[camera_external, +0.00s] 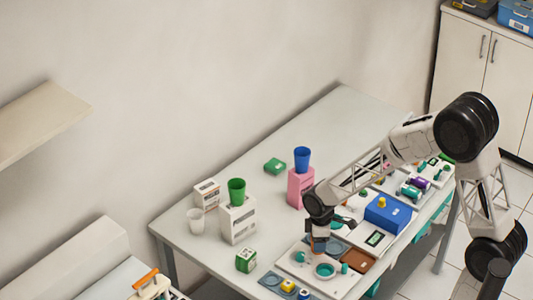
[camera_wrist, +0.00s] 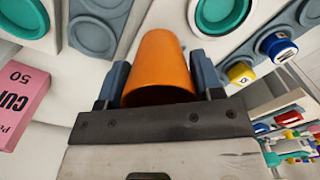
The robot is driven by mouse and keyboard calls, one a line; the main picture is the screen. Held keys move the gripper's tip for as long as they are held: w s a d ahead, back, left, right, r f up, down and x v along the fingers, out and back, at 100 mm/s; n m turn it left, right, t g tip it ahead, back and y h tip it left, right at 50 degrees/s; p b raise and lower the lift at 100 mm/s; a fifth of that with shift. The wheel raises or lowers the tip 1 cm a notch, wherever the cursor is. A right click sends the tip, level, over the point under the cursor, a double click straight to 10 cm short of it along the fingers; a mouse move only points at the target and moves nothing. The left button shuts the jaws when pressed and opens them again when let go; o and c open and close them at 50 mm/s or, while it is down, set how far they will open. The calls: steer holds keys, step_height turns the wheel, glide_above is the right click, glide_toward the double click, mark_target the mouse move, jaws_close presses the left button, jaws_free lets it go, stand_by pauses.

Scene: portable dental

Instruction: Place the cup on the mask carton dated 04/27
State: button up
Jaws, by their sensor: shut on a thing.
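My gripper (camera_external: 319,238) is shut on an orange cup, above the front part of the table. In the wrist view the orange cup (camera_wrist: 160,62) sits between the two fingers of my gripper (camera_wrist: 160,80). A white carton (camera_external: 238,222) stands left of my gripper, with a green cup (camera_external: 237,190) on top. A smaller white box (camera_external: 207,194) stands behind it, its top bare. No 04/27 date is readable.
A pale translucent cup (camera_external: 196,221) stands near the table's left edge. Trays with teal dishes (camera_external: 325,270) and a blue box (camera_external: 388,213) crowd the right side. The table's back strip is clear.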

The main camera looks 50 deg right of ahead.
step_height(320, 180, up, 19)
steer(key=w+r, duration=0.3)
steer(key=w, duration=2.4)
steer(key=n, duration=0.1)
glide_above(207, 186)
step_height(207, 186, down, 8)
steer(key=shift+f, duration=3.15)
steer(key=shift+f, duration=1.85)
steer(key=shift+f, duration=0.2)
